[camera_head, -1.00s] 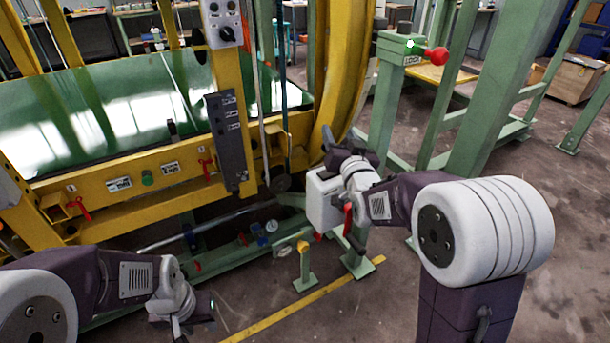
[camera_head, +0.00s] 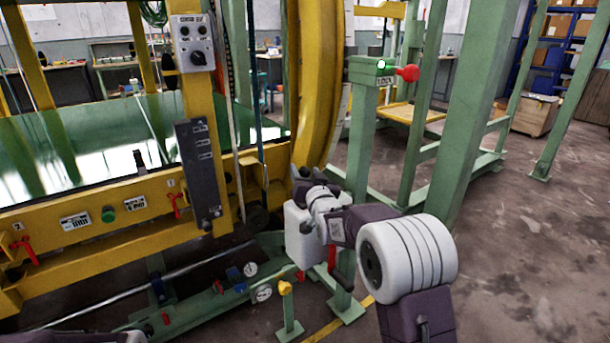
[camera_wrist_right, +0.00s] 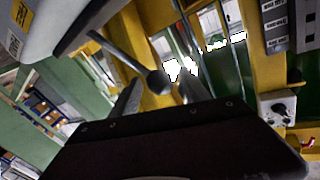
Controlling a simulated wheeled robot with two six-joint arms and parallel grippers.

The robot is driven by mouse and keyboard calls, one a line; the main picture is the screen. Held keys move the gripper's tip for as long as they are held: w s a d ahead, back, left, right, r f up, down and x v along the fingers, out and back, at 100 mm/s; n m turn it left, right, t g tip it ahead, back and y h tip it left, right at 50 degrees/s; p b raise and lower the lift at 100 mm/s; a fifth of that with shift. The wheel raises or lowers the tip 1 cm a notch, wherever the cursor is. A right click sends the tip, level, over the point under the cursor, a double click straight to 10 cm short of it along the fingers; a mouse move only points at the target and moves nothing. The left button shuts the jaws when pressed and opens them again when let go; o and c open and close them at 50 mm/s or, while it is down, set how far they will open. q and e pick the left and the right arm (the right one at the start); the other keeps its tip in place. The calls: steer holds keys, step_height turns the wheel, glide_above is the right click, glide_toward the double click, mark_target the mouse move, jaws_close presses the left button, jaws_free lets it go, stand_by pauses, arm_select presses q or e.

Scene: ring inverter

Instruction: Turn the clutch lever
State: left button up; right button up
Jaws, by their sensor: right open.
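A dark lever with a round knob (camera_wrist_right: 158,83) shows in the right wrist view. Its rod comes in from the upper left, next to a pale grey housing (camera_wrist_right: 60,18). My right gripper (camera_wrist_right: 160,92) is open. Its two fingers appear on either side of the knob, but I cannot tell whether they touch it. In the head view my right gripper (camera_head: 309,177) is by the lower end of the yellow ring, just above a white box (camera_head: 302,236); the knob is not clear there. Only a sliver of my left arm shows at the bottom edge, without its gripper.
A green post with a red-knobbed lock lever (camera_head: 406,73) and lit green lamp stands behind. The yellow frame (camera_head: 120,240) with red handles is at left. A short yellow-topped post (camera_head: 287,305) stands below. Open floor (camera_head: 520,240) lies at right.

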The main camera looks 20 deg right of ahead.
steer(key=shift+w, duration=0.3)
jaws_close()
stand_by(1.2)
